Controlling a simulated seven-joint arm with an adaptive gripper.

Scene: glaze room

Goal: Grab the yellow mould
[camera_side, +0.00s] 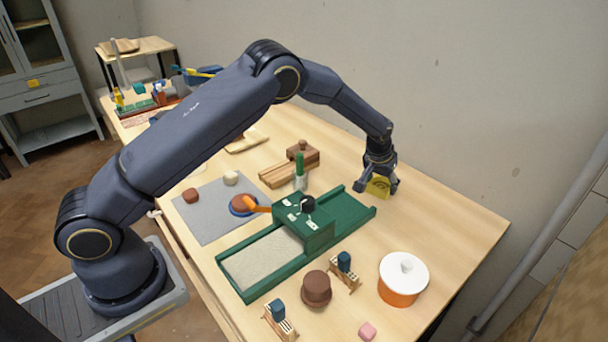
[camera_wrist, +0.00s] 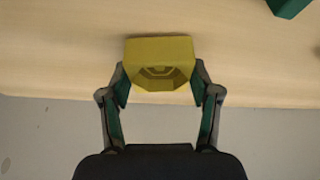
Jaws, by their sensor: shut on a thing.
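The yellow mould (camera_wrist: 160,50) is a small block with a stepped hollow in one face. My gripper (camera_wrist: 160,84) is shut on it, with one finger on each side in the wrist view. In the side view my gripper (camera_side: 377,185) is near the back right edge of the table, and the mould (camera_side: 378,187) shows between its fingers. The mould looks raised above the table, but I cannot tell how far.
A green tray (camera_side: 245,292) with a pale bed and a raised bridge stands left of and below my gripper. An orange pot with a white lid (camera_side: 403,279) and a brown lidded pot (camera_side: 316,289) stand in front. A wooden block (camera_side: 290,168) lies to the left. The wall is close behind.

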